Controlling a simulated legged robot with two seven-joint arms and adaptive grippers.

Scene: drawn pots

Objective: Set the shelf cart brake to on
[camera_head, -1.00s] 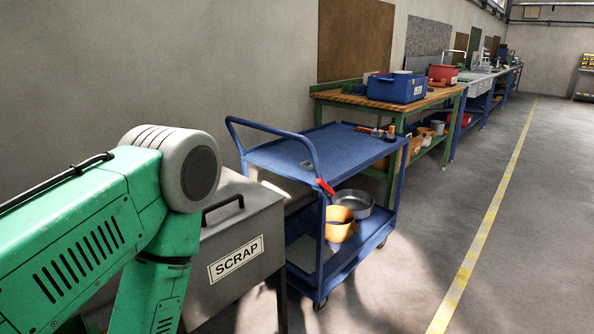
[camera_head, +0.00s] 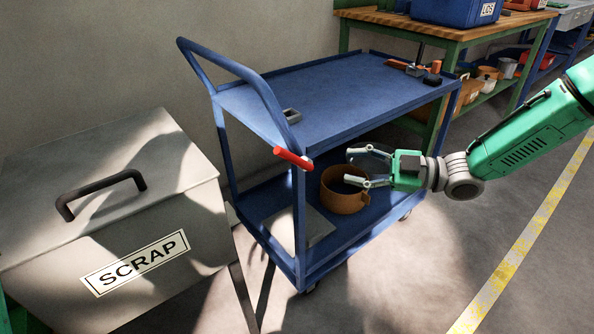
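The blue shelf cart (camera_head: 330,92) stands against the wall in the middle of the head view. A red lever (camera_head: 293,158) sticks out from the near corner post below its handle, tilted down to the right; I take it for the brake. My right gripper (camera_head: 357,166) comes in from the right with its fingers apart and empty. My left gripper is not in view.
A grey SCRAP bin (camera_head: 115,215) with a black handle stands close on the left. A few small items (camera_head: 425,72) lie on the cart's top. A green workbench (camera_head: 445,28) with a blue crate (camera_head: 455,10) stands behind. The floor at the front right is clear.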

